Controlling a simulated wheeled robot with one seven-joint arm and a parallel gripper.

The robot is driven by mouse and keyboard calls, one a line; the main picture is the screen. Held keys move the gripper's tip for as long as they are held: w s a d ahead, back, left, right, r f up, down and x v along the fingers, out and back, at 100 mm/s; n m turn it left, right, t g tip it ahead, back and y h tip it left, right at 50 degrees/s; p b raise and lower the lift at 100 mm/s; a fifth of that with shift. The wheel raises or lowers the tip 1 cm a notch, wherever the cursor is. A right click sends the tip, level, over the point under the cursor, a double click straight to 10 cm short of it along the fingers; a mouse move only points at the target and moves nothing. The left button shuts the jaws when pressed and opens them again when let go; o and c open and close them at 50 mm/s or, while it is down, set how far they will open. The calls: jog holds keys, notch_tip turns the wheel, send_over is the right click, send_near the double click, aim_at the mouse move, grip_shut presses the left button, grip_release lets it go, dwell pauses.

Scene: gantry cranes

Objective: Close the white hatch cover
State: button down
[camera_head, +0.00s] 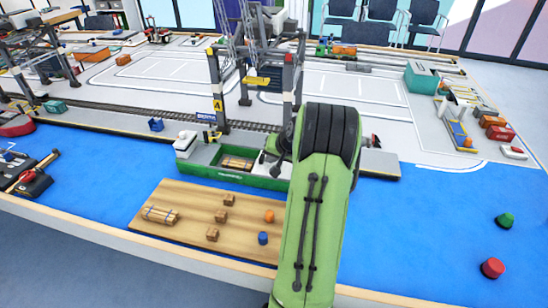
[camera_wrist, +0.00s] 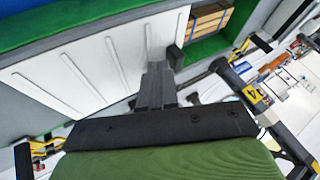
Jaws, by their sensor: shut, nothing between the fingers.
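The white hatch cover (camera_wrist: 95,62) is a ribbed white panel in the wrist view, lying on the green ship (camera_head: 205,167). Beside it, an open part of the hold shows stacked wooden cargo (camera_wrist: 207,22), which also shows in the head view (camera_head: 237,163). My gripper (camera_wrist: 158,72) is shut and empty, its dark fingers over the end of the cover nearest the open hold. A small dark block (camera_wrist: 175,57) is just beside the fingertips. I cannot tell whether the fingers touch the cover. In the head view my green arm hides the ship's right part.
A wooden board (camera_head: 185,228) with small crates, a timber bundle and barrels lies in front of the ship. Crane legs (camera_head: 217,88) stand close behind it. A green buoy (camera_head: 505,220) and a red buoy (camera_head: 492,268) are on the open blue surface at right.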

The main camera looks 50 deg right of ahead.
jog(key=w+a+p, duration=0.1)
jog(key=w+a, duration=0.1)
jog(key=w, duration=0.3)
jog(key=w+a+p, duration=0.1)
jog(key=w+a, duration=0.1)
jog(key=w, duration=0.2)
jog(key=w+a, duration=0.2)
jog(key=w, duration=0.3)
jog(key=shift+w+a+p, duration=0.2)
jog(key=shift+w+p, duration=0.15)
jog(key=shift+p, duration=0.05)
jog(key=shift+s, duration=0.1)
